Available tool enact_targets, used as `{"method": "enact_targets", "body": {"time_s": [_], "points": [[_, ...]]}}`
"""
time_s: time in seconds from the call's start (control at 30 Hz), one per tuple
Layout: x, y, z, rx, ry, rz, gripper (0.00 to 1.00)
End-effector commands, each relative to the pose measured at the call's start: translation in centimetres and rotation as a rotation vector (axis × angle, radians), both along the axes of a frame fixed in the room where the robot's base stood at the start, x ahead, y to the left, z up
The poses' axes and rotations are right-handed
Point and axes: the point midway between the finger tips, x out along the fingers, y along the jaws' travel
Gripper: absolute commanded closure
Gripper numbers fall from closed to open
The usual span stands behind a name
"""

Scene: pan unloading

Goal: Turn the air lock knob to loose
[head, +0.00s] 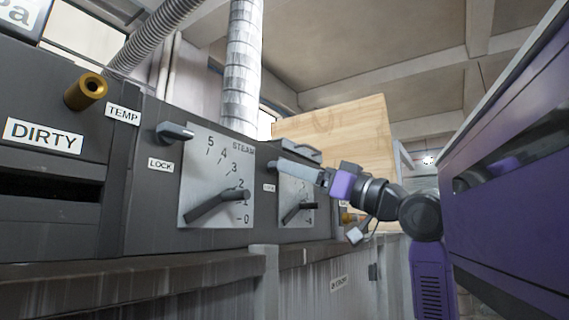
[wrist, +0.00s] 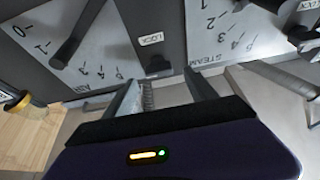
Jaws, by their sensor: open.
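The air lock knob (wrist: 158,65) is a small dark knob by a LOCK label (wrist: 151,39), between the AIR and STEAM dials in the wrist view. It lies between and just beyond the spread fingers of my gripper (wrist: 162,82); I cannot tell whether they touch it. My gripper (head: 281,156) is open in the head view, close to the panel at the upper left of the AIR dial plate (head: 290,192). There it hides the knob, while the LOCK label (head: 268,187) shows below the fingers.
The STEAM dial plate (head: 207,170) with its dark lever (head: 218,206) stands left of my gripper. Another lock knob (head: 175,131) and a brass knob (head: 86,91) protrude farther left. The AIR lever (wrist: 78,35) is close to my gripper. A wooden box (head: 345,135) stands behind.

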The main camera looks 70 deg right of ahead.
Motion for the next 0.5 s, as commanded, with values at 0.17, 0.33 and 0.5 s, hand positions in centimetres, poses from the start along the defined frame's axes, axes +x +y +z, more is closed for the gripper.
{"method": "enact_targets", "body": {"time_s": [0.17,0.33,0.5], "points": [[2.3,-0.6,1.2,0.002,-0.001,0.001,0.35],[3.5,-0.9,1.6,0.001,-0.002,-0.001,0.35],[3.7,-0.9,1.6,0.000,-0.003,-0.002,0.35]]}}
